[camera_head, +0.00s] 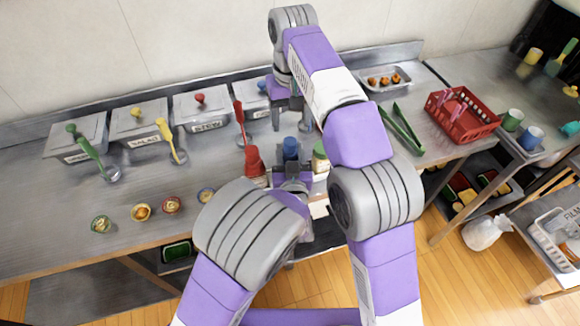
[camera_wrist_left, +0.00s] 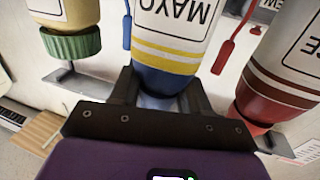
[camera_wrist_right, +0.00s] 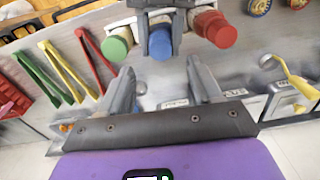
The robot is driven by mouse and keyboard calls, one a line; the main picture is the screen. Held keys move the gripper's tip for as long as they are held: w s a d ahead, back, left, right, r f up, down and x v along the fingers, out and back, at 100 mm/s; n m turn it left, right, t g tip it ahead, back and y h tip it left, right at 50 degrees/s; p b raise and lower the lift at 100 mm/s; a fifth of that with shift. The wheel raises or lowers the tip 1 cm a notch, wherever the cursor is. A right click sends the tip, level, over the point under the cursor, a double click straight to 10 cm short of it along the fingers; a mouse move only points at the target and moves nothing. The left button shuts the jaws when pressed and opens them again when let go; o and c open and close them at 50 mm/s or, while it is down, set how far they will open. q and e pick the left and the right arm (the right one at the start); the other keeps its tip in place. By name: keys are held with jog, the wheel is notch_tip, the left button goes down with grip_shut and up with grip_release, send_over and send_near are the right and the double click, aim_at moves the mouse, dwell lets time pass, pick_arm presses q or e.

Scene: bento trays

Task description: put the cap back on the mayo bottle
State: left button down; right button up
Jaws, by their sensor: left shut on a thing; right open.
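The mayo bottle (camera_wrist_left: 172,38), white with yellow stripes and a blue shoulder, fills the top middle of the left wrist view, inverted there. The blue cap (camera_head: 290,148) is at its mouth; it also shows in the right wrist view (camera_wrist_right: 160,44). Whether it is fully seated cannot be told. My left gripper (camera_head: 291,170) is shut on the cap from the front, its fingers on either side in the left wrist view (camera_wrist_left: 160,90). My right gripper (camera_head: 288,104) is open and empty behind the bottles, pointing down; its fingers show in the right wrist view (camera_wrist_right: 160,82).
A red-capped bottle (camera_head: 254,160) and a green-capped bottle (camera_head: 320,158) stand close on either side. Lidded bins (camera_head: 200,110) line the wall. Green tongs (camera_head: 402,128) and a red basket (camera_head: 463,118) lie to the right.

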pick_arm(q)
jog(key=shift+f, duration=0.2)
pick_arm(e)
jog(key=shift+r, duration=2.05)
pick_arm(q)
jog(key=shift+c, duration=2.3)
grip_release()
jog(key=s+p, duration=0.1)
jog(key=s, duration=0.6)
jog(key=shift+s+d+r, duration=0.15)
jog(key=shift+s+d, duration=0.1)
pick_arm(e)
jog(key=shift+r, duration=0.45)
